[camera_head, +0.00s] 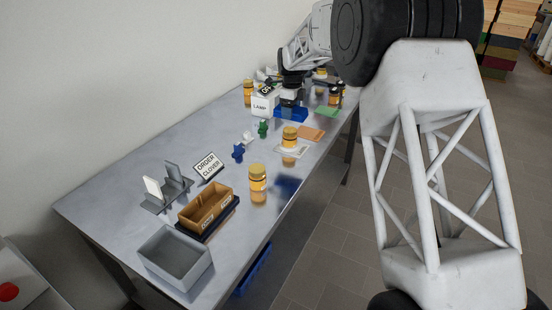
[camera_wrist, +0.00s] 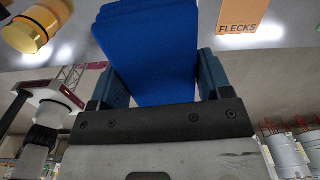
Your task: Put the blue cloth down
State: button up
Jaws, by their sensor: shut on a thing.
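The blue cloth (camera_head: 291,115) shows in the head view at the far part of the grey table, under my gripper (camera_head: 289,101). In the wrist view the blue cloth (camera_wrist: 150,50) is a folded flat piece between the two fingers of my gripper (camera_wrist: 160,80). The gripper is shut on it. The cloth reaches forward past the fingertips. I cannot tell whether its underside touches the table. My arm hides part of the area behind it.
An orange card (camera_head: 311,133), a green cloth (camera_head: 327,111) and an amber jar (camera_head: 290,136) are near the cloth. A white LAMP box (camera_head: 264,104) stands left of it. A brown box (camera_head: 206,209) and grey bin (camera_head: 175,258) stand at the near end. Bare table lies at left.

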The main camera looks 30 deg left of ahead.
jog(key=s+f, duration=0.2)
jog(key=s, duration=0.4)
jog(key=s+a+f+m, duration=0.1)
jog(key=s+f, duration=0.2)
jog(key=s, duration=0.3)
jog(key=shift+s+f, duration=0.3)
send_over(272, 167)
jog(key=shift+s+d+f, duration=0.1)
jog(key=shift+f, duration=3.05)
jog(key=shift+f, duration=0.1)
jog(key=shift+f, duration=1.75)
jog(key=shift+f, duration=0.15)
jog(key=o, duration=1)
jog(key=shift+c, duration=0.2)
